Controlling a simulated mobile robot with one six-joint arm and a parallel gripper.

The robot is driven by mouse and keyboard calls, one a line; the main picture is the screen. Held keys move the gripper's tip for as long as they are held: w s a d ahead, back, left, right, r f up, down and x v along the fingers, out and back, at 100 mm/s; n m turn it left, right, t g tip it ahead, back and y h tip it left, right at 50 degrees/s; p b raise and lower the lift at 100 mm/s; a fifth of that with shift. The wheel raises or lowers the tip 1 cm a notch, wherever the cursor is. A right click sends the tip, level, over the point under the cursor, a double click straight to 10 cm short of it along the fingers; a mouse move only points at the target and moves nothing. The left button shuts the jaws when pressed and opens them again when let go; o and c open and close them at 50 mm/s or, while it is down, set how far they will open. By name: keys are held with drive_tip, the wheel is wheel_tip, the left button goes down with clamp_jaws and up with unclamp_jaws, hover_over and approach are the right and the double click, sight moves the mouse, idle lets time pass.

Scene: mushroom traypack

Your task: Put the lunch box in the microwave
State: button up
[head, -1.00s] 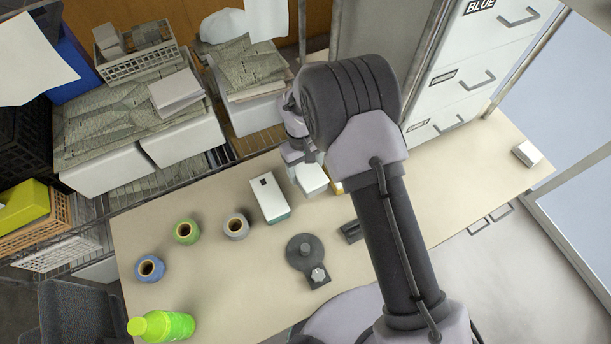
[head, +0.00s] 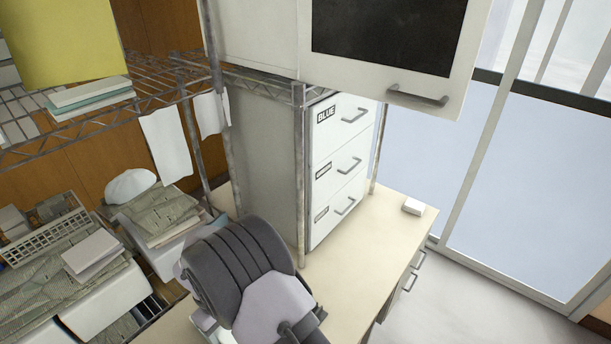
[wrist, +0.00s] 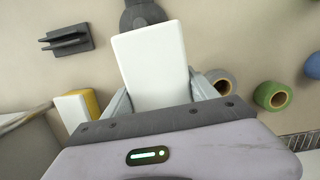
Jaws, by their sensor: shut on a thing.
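The lunch box looks like a plain white box (wrist: 153,62) in the wrist view. My gripper (wrist: 160,88) is shut on it, with one finger on each side. The box's far end reaches over the table; whether it touches the table I cannot tell. The microwave (head: 385,35) stands high up on the shelf in the head view, with a dark window and a grey handle (head: 418,97). Its door looks shut, and its top is out of frame. In the head view my arm hides most of the gripper and box.
A drawer cabinet (head: 336,165) stands under the microwave, behind a metal rack post (head: 299,180). The table (wrist: 40,75) holds a dark holder (wrist: 68,40), a white-and-yellow item (wrist: 75,108) and several tape rolls (wrist: 272,95). A small white box (head: 413,206) lies at the table's right end.

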drive_tip(key=d+r+m+b, duration=0.2)
drive_tip(key=d+r+m, duration=0.1)
drive_tip(key=d, duration=0.8)
drive_tip(key=w+d+r+m+y+b, duration=0.1)
drive_tip(key=d+r+m+b, duration=0.1)
drive_tip(key=d, duration=0.9)
drive_tip(key=w+d+r+m+b, duration=0.1)
drive_tip(key=d+r+m, duration=0.3)
drive_tip(key=d, duration=0.7)
drive_tip(key=shift+w+d+m+g+b, duration=0.25)
drive_tip(key=shift+m+g+b, duration=0.15)
drive_tip(key=shift+m+b, duration=0.45)
